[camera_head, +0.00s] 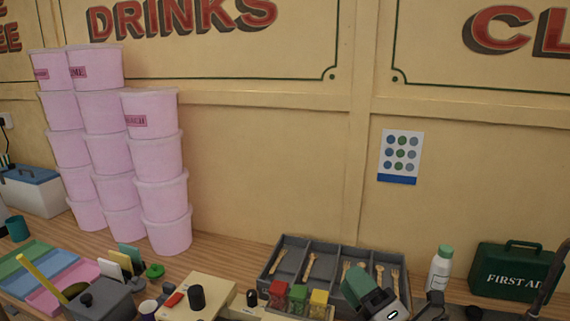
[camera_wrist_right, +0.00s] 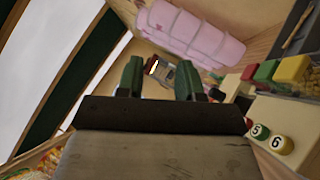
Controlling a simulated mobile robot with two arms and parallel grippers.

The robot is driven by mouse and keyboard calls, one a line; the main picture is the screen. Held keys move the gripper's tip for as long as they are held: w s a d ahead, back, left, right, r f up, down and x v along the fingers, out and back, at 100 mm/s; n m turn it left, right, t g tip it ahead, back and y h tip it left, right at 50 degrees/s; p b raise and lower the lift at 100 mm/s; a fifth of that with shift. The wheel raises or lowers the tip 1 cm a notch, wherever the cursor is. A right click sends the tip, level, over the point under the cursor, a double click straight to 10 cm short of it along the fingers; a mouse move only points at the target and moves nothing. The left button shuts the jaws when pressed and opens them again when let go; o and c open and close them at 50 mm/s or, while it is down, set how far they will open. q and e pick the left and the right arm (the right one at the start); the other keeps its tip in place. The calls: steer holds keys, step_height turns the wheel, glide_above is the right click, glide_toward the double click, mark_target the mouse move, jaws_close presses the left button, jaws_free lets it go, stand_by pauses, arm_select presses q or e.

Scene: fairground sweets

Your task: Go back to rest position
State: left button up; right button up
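My right gripper (camera_head: 366,287) shows at the bottom of the head view, with green finger pads, in front of the grey cutlery tray (camera_head: 268,267). In the right wrist view its two green fingers (camera_wrist_right: 160,80) stand apart with a clear gap and nothing held between them. My left gripper is not in view.
Stacked pink tubs (camera_head: 160,155) stand at the left by the wall. Red, green and yellow containers (camera_head: 298,294) stand before the tray. A white bottle (camera_head: 440,268) and a green first aid box (camera_head: 515,272) are at the right. The front counter is crowded.

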steer(key=s+d+f+m+g+h, duration=0.35)
steer(key=f+m+h, duration=0.25)
steer(key=f+m, duration=0.25)
steer(key=s+d+f+m+g+h, duration=0.2)
steer(key=s+d+f+m+h, duration=0.2)
steer(key=f+m+h, duration=0.45)
steer(key=s+f+m+g+y, duration=0.1)
steer(key=s+f+m+g, duration=0.35)
steer(key=s, duration=0.45)
steer(key=s+f+m+g+y, duration=0.25)
steer(key=s+g, duration=0.25)
steer(key=s, duration=0.4)
step_height(320, 180, down, 36)
steer(key=s+g+b, duration=0.2)
steer(key=b, duration=0.8)
steer(key=s+d+f+b, duration=0.1)
steer(key=s+f+b, duration=0.1)
steer(key=s+f, duration=0.3)
steer(key=s+d+f+b, duration=0.1)
steer(key=s+f+b, duration=0.2)
steer(key=f, duration=0.8)
steer(key=s+d+f+g+b, duration=0.1)
steer(key=s+f+b, duration=0.1)
steer(key=s+f, duration=0.6)
steer(key=shift+d+f+m+h+b, duration=0.3)
steer(key=shift+d+h+b, duration=0.05)
steer(key=shift+h, duration=0.05)
